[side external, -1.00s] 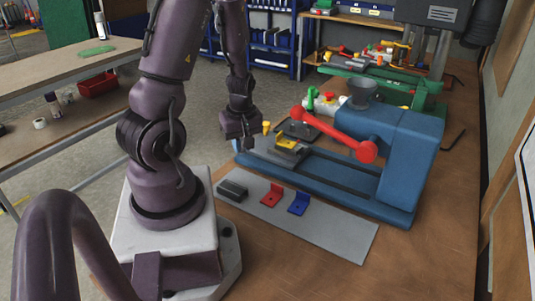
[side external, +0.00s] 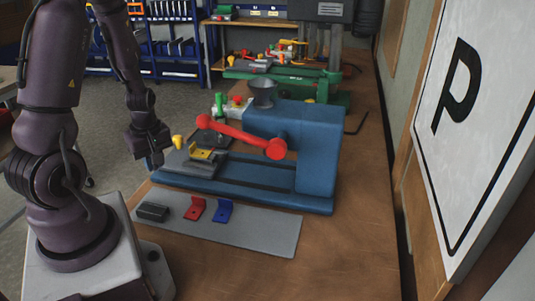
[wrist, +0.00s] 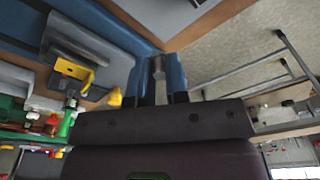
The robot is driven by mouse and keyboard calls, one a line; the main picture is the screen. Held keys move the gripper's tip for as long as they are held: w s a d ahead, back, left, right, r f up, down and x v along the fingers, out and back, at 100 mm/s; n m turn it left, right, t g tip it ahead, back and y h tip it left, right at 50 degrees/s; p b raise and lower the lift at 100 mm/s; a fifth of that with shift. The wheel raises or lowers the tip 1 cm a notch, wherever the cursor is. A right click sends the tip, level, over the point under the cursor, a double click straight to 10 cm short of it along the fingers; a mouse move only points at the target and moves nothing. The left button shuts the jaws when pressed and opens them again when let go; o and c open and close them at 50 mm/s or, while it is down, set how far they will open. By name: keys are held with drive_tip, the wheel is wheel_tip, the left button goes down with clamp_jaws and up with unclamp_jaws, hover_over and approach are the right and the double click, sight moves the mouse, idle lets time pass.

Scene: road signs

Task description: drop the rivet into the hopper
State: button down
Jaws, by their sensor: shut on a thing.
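My gripper (side external: 156,162) hangs at the left end of the blue press (side external: 290,135), left of a yellow knob (side external: 178,141). In the wrist view its jaws (wrist: 158,92) are shut on a small grey cylindrical piece, the rivet (wrist: 158,68). The rivet cannot be made out in the side view. The hopper (side external: 262,92) is a dark grey funnel on top of the press, to the right of and above my gripper. Its inside is hardly visible.
A red lever (side external: 232,133) crosses in front of the hopper. A yellow bracket (side external: 202,153) sits on the press's bed. A grey plate (side external: 250,232) in front carries a dark block (side external: 153,211), a red bracket (side external: 195,209) and a blue bracket (side external: 222,211). A P sign (side external: 480,110) stands at right.

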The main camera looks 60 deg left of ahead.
drive_tip(key=shift+r, duration=0.15)
wheel_tip(320, 180, up, 30)
hover_over(267, 95)
wheel_tip(267, 95, down, 4)
drive_tip(key=shift+w+a+f, duration=0.1)
drive_tip(key=shift+a+f, duration=0.05)
drive_tip(key=shift+f, duration=1.6)
drive_tip(key=shift+w+a+f, duration=0.1)
drive_tip(key=shift+f, duration=1.65)
drive_tip(key=c, duration=1)
unclamp_jaws()
